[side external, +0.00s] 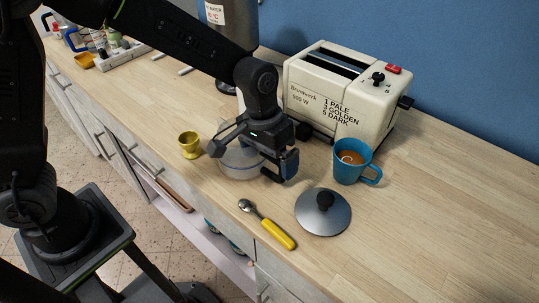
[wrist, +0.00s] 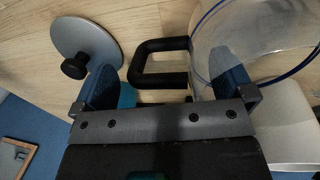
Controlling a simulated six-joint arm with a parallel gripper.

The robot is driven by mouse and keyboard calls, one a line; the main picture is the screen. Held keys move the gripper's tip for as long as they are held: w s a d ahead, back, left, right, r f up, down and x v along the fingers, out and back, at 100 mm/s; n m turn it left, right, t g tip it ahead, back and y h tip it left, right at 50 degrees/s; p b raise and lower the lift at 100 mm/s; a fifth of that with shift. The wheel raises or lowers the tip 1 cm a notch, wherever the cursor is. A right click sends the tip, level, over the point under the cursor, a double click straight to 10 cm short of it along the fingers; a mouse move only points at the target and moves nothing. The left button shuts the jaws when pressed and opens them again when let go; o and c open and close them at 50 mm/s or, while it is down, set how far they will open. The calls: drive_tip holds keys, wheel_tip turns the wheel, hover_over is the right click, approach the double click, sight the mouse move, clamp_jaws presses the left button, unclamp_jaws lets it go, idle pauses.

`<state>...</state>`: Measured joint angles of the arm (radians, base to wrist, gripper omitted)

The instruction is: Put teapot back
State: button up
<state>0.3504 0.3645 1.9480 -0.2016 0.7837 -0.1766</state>
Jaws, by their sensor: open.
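The teapot, a clear glass pot (side external: 240,163), stands on the wooden counter, partly hidden by my gripper (side external: 258,158). In the wrist view the glass pot (wrist: 262,38) has a blue rim and a black loop handle (wrist: 158,46). My gripper (wrist: 165,70) is open, with one blue-padded finger on each side of the handle and gaps between. A round metal lid (side external: 322,223) with a black knob lies apart on the counter; the lid (wrist: 84,40) also shows in the wrist view.
A blue mug (side external: 346,168) of brown drink and a cream toaster (side external: 340,95) stand behind. A yellow egg cup (side external: 189,145) is left of the pot. A yellow-handled spoon (side external: 268,226) lies near the front edge. The counter's right side is clear.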

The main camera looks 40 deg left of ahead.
drive_tip(key=shift+r, duration=0.1)
wheel_tip(320, 180, up, 12)
drive_tip(key=a, duration=0.2)
drive_tip(key=s+a+r+t+y, duration=0.1)
drive_tip(key=s+a+t, duration=0.4)
drive_tip(key=s+a, duration=0.9)
drive_tip(key=shift+s+r+t+y, duration=0.3)
drive_tip(key=shift+s+r+y, duration=0.15)
drive_tip(key=shift+s, duration=0.5)
